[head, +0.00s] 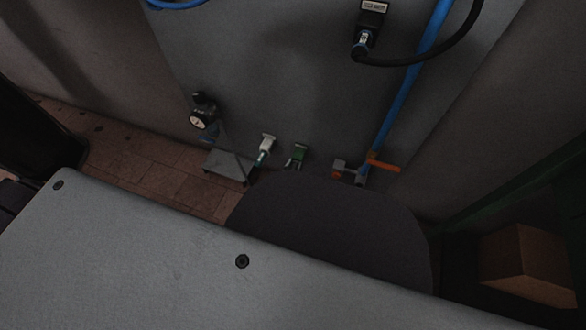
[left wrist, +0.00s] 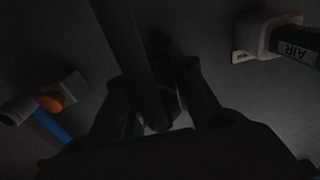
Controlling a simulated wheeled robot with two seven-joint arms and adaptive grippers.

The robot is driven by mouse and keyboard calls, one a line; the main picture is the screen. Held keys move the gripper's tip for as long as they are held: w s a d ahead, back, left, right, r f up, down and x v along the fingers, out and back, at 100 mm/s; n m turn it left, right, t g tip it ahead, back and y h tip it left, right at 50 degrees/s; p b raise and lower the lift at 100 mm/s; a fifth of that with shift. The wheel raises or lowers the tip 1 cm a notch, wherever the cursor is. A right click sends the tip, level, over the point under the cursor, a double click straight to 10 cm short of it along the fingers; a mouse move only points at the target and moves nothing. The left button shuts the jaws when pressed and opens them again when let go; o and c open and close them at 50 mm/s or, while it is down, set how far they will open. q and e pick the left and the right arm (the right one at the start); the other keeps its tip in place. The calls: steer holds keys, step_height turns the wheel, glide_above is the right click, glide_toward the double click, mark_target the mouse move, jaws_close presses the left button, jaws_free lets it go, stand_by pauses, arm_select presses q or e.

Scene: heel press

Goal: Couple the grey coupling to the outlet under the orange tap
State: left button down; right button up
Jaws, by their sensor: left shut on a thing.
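The orange tap (head: 384,163) sits low on a blue pipe in the head view. The outlet (head: 349,169), a grey fitting with an orange part, is just left of it. The outlet also shows at the left of the left wrist view (left wrist: 67,88). My left gripper (left wrist: 165,90) is shut on a dark part with a hose (left wrist: 128,45), apparently the grey coupling; its colour is lost in the dimness. It is apart from the outlet, in front of the wall. In the head view the gripper does not show clearly. My right gripper is not in view.
A green fitting marked AIR (left wrist: 292,42) sits in a pale holder right of my left gripper; it shows in the head view (head: 298,155) too. A pale holder (head: 267,143) and a gauge (head: 200,119) are further left. A dark rounded shape (head: 330,225) blocks the lower view. A box (head: 527,262) stands right.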

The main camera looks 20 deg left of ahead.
mark_target(290, 176)
arm_select(q)
steer(key=shift+s+p, duration=0.5)
steer(key=shift+s, duration=0.55)
steer(key=shift+s+a+p, duration=0.1)
steer(key=shift+s+p, duration=0.5)
steer(key=shift+s, duration=0.7)
steer(key=shift+s, duration=0.65)
steer(key=shift+s+p, duration=0.55)
steer(key=shift+s, duration=0.1)
steer(key=shift+s+p, duration=0.4)
steer(key=shift+s, duration=0.65)
